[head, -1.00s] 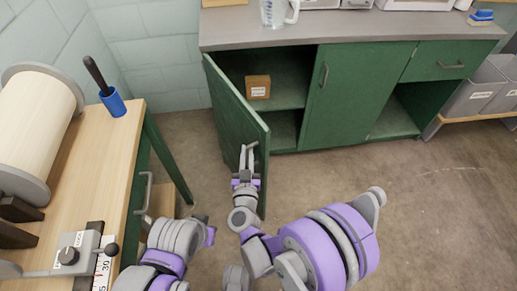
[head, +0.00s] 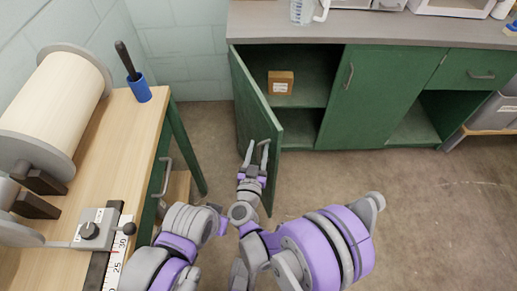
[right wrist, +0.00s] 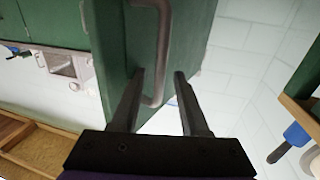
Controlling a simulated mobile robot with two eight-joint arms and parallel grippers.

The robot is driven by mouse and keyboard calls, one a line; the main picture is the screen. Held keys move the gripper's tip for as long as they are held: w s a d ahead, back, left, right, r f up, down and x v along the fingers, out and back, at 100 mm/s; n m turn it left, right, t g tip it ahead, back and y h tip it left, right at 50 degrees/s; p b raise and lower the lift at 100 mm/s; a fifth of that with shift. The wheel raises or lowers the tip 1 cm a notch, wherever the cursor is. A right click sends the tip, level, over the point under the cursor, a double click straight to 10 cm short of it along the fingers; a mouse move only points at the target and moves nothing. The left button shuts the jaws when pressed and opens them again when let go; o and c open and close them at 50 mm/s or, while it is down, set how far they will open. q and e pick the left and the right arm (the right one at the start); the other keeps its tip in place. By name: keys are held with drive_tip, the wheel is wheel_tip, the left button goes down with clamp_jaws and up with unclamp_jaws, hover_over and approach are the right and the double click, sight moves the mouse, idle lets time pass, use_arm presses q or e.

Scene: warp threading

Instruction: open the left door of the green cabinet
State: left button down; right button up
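The green cabinet (head: 385,95) stands at the back under a grey countertop. Its left door (head: 262,125) is swung well out towards me, and the shelf space behind it shows. My right gripper (head: 256,150) is at the door's free edge, with its fingers apart. In the right wrist view, the door's grey bar handle (right wrist: 164,50) reaches down to between the two open fingers (right wrist: 160,95), and neither finger is seen clamped on it. My left arm shows at the lower left of the head view, but its gripper is not seen.
A small brown box (head: 281,83) sits on the cabinet shelf. A wooden table (head: 112,150) with a large spool (head: 62,105) and a blue cup (head: 139,88) stands at the left, near the opened door. The floor (head: 430,215) at the right is clear.

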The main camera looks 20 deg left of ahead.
drive_tip(key=s+d+b, duration=0.1)
drive_tip(key=s, duration=0.9)
drive_tip(key=shift+s+d, duration=0.2)
drive_tip(key=shift+s, duration=0.15)
